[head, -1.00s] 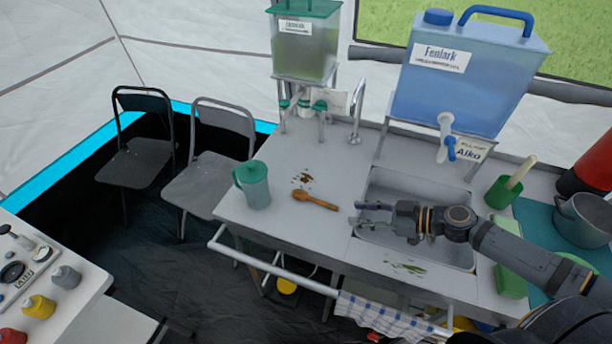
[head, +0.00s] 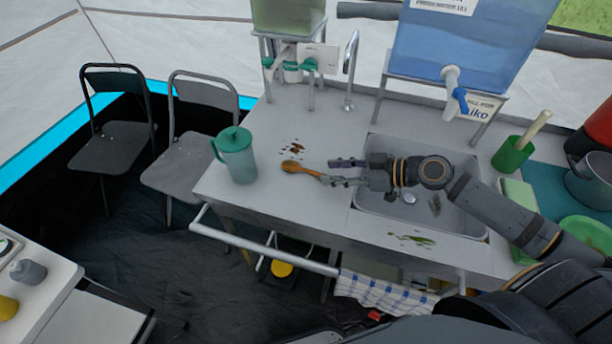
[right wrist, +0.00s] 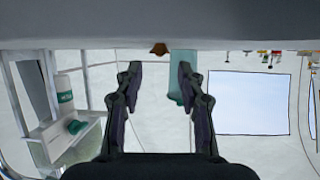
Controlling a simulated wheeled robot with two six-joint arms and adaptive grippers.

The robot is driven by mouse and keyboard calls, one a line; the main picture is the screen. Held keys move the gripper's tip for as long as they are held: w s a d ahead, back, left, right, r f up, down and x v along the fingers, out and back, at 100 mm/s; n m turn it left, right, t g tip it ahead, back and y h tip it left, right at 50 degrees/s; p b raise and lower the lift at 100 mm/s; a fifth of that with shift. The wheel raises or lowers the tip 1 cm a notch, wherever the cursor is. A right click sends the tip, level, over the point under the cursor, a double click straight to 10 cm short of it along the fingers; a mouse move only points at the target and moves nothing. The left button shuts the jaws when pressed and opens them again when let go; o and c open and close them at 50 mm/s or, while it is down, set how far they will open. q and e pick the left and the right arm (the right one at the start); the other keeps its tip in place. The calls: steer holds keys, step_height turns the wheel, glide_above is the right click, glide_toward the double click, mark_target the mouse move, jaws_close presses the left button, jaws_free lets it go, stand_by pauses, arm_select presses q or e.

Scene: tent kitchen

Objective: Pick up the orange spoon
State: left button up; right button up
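The orange-brown spoon (head: 290,166) lies on the grey counter, its bowl to the left and its handle pointing right toward my right gripper. My right gripper (head: 332,172) is open, with its fingertips at the handle's end. I cannot tell whether the handle's end is between the fingers or under them. In the right wrist view, which looks upside down, the two fingers (right wrist: 157,76) are apart with nothing held between them. A brown bit of the spoon (right wrist: 158,48) shows beyond them at the counter's edge. My left gripper is not in view.
A teal lidded jug (head: 238,158) stands left of the spoon, and brown crumbs (head: 293,148) lie behind it. The sink (head: 375,145) is under my right arm. Green scraps (head: 412,240) lie in front. A rail (head: 265,248) runs along the counter's front.

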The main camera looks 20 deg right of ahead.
mark_target(308, 171)
steer(key=b+x, duration=0.1)
steer(key=x, duration=0.2)
steer(key=shift+w+a+r+b, duration=0.1)
steer(key=shift+w+r+b, duration=0.1)
steer(key=shift+b, duration=0.15)
steer(key=shift+x, duration=1.05)
steer(key=shift+s, duration=0.1)
jaws_close()
